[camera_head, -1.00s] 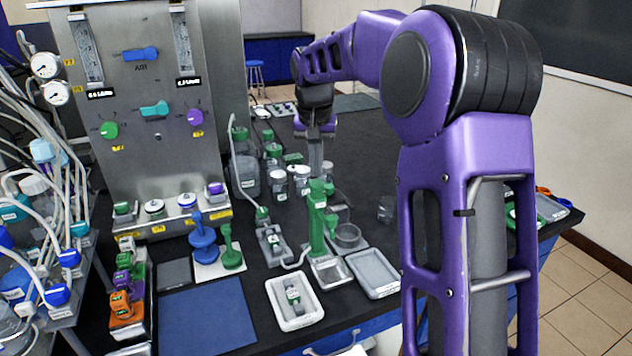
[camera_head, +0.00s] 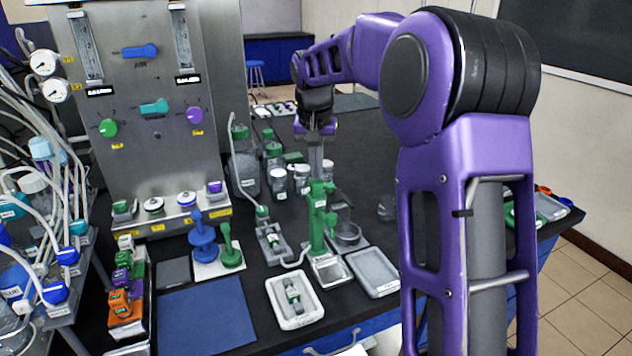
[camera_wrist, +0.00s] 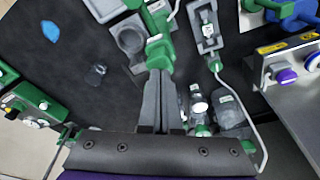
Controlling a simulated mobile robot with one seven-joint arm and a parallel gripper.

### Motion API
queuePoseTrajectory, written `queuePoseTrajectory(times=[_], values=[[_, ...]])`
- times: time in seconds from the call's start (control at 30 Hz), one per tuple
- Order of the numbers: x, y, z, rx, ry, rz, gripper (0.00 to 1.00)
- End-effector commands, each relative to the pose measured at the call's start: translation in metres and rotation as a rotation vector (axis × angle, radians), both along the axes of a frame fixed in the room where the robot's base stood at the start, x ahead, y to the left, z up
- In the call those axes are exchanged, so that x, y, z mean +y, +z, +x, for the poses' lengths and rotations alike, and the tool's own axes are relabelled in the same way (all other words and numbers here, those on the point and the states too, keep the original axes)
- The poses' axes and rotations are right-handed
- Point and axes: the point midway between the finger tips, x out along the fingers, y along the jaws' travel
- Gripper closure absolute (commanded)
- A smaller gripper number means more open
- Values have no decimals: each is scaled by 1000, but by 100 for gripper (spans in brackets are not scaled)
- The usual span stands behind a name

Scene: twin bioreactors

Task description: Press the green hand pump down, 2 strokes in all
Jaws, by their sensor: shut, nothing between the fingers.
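The green hand pump (camera_head: 317,225) is an upright green column on a small grey base on the black bench, in the middle of the head view. My gripper (camera_head: 316,172) is shut and empty, pointing down, with its fingertips at the top of the pump. In the wrist view the grey fingers (camera_wrist: 161,78) end right at the green pump top (camera_wrist: 158,52). The fingers cover part of it, and I cannot tell whether they touch it.
A white tray (camera_head: 312,310) and a grey tray (camera_head: 394,281) lie in front of the pump. A round grey cup (camera_head: 347,234) stands close at its right. Lidded jars (camera_head: 278,182) stand behind it at the left. A blue mat (camera_head: 205,322) lies at front left.

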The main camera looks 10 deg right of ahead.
Motion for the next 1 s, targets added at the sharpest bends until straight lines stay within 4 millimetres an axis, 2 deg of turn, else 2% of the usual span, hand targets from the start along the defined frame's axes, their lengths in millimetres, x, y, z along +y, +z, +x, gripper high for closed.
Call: queuePoseTrajectory(times=[0.6,0.83,1.0], values=[[0,-27,0,1,0,0,100],[0,-23,0,2,0,1,100],[0,-13,0,2,0,1,100]])
